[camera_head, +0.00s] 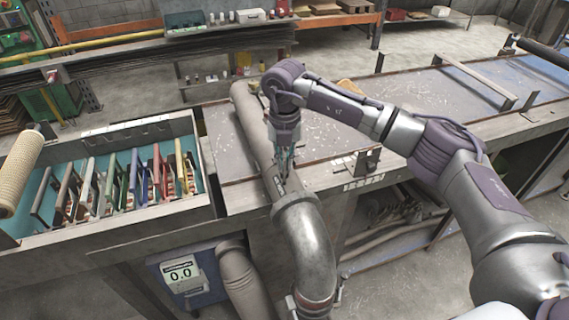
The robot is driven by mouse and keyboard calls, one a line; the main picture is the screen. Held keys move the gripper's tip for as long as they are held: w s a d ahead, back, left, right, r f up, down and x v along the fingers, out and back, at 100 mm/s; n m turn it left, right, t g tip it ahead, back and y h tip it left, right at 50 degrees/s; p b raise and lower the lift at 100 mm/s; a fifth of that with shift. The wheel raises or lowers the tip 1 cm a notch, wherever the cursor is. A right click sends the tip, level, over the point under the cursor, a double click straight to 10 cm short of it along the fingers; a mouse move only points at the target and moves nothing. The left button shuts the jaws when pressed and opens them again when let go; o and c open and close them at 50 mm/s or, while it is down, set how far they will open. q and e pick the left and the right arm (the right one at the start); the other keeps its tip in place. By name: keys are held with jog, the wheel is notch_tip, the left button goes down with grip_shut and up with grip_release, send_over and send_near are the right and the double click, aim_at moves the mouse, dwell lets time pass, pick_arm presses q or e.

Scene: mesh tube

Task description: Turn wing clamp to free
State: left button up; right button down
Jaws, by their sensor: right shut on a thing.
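My right arm reaches in from the right side of the head view. Its gripper (284,168) points down at the grey tube that runs across the table edge. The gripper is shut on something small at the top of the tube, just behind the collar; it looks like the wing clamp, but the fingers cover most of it. The mesh tube (252,122) lies along the table and meets a metal elbow pipe (317,240) that bends down at the front. My left gripper is not in view.
An open teal-lined tray (196,128) with several coloured-handled tools stands at the left, beside a beige roll (20,175).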

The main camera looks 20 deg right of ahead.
aim_at(285, 160)
jog(key=m+b, duration=0.2)
jog(key=m, duration=0.1)
jog(key=shift+f+m, duration=0.1)
jog(key=shift+m, duration=0.3)
jog(key=m+b, duration=0.1)
jog(key=m, duration=0.2)
jog(key=shift+m+b, duration=0.3)
jog(key=m+b, duration=0.1)
jog(key=m, duration=0.2)
jog(key=shift+m, duration=0.3)
jog(key=shift+m+b, duration=0.6)
jog(key=shift+m, duration=0.8)
jog(key=c, duration=1.3)
grip_release()
jog(key=shift+r, duration=0.25)
notch_tip(285, 160, up, 12)
jog(key=shift+f, duration=0.1)
